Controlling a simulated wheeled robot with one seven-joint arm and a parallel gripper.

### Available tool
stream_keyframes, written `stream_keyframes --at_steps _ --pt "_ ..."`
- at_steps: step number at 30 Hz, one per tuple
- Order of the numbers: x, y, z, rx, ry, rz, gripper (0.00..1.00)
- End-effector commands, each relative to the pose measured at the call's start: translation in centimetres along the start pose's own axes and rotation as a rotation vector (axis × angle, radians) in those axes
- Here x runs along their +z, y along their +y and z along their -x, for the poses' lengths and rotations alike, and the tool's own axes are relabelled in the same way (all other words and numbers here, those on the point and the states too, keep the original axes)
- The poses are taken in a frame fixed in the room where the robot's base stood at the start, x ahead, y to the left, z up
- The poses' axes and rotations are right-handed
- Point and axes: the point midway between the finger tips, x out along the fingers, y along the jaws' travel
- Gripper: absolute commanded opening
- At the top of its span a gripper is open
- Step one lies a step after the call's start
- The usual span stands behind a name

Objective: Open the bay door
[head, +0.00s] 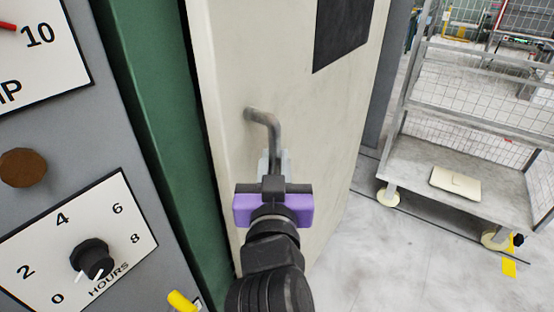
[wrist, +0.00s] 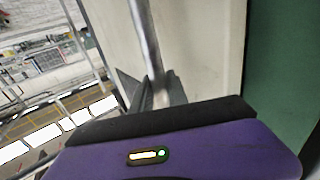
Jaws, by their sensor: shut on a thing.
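The bay door (head: 325,135) is a tall cream panel with a dark window (head: 342,32) near its top, in the middle of the head view. A bent grey metal bar handle (head: 264,117) stands out from its face near the left edge. My purple and black gripper (head: 273,162) is shut on the handle's lower part. In the wrist view, the fingers (wrist: 158,90) close around the bar (wrist: 147,38), with the door face (wrist: 200,50) behind. A dark strip shows between the door's left edge and the green frame (head: 150,130); I cannot tell how far the door stands open.
A grey control panel with an hours dial (head: 92,258) and a brown button (head: 23,168) is close on the left. A wheeled wire cart (head: 395,150) with a cream packet (head: 455,183) stands to the right. Pale floor (head: 375,260) between door and cart is clear.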

Motion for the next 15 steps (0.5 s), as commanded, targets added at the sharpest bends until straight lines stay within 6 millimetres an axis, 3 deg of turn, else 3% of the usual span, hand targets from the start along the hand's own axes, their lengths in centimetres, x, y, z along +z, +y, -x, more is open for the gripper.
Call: stream_keyframes --at_steps 3,4,6,15 --pt "0.19 0.04 -0.03 0.001 -0.004 0.001 0.00" --pt "0.18 0.04 -0.03 0.001 -0.004 0.001 0.26" --pt "0.16 0.04 -0.03 0.001 -0.004 0.001 0.39" --pt "0.05 0.01 -0.01 0.000 -0.001 0.000 0.41"
